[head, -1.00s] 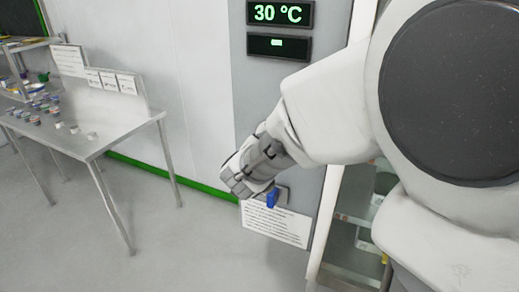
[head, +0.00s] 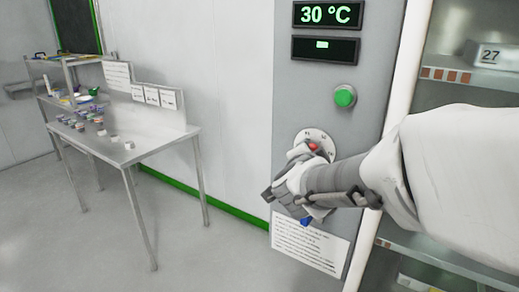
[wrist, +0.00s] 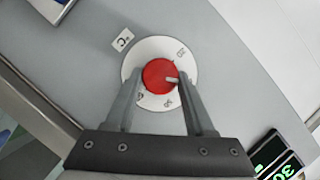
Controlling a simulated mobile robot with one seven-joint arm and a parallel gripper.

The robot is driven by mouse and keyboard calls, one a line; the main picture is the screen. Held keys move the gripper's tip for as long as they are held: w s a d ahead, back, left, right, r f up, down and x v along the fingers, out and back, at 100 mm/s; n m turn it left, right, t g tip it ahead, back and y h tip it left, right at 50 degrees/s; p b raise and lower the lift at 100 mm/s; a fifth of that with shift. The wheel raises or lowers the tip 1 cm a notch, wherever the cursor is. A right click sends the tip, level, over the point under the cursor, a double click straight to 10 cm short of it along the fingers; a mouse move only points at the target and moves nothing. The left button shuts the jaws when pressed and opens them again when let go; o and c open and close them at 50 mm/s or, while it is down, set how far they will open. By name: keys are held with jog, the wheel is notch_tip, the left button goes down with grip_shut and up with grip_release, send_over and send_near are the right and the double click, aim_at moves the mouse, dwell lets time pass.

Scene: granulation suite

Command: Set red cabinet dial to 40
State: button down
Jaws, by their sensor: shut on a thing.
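The red dial (head: 313,147) sits on a round white scale plate (head: 325,140) on the grey cabinet front. The wrist view shows the dial (wrist: 160,75) between the two fingertips of my gripper (wrist: 161,82), which is shut on it. The dial's pale pointer mark faces right in that view; the scale figures are too small and tilted to read surely. In the head view my gripper (head: 303,165) covers the dial's lower side. The upper display (head: 331,14) reads 30 °C. The display below it (head: 325,49) shows only a small green block.
A green button (head: 345,96) is above the dial. A blue control (head: 306,221), partly hidden, and a paper notice (head: 308,245) are below it. A steel table (head: 165,140) with small containers stands at the left. Shelves (head: 470,100) are at the right.

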jog(key=shift+c, duration=1.3)
grip_release()
jog(key=p+v, duration=0.1)
jog(key=v, duration=1.6)
jog(key=shift+s+p, duration=0.2)
jog(key=shift+p, duration=0.2)
jog(key=shift+a, duration=0.15)
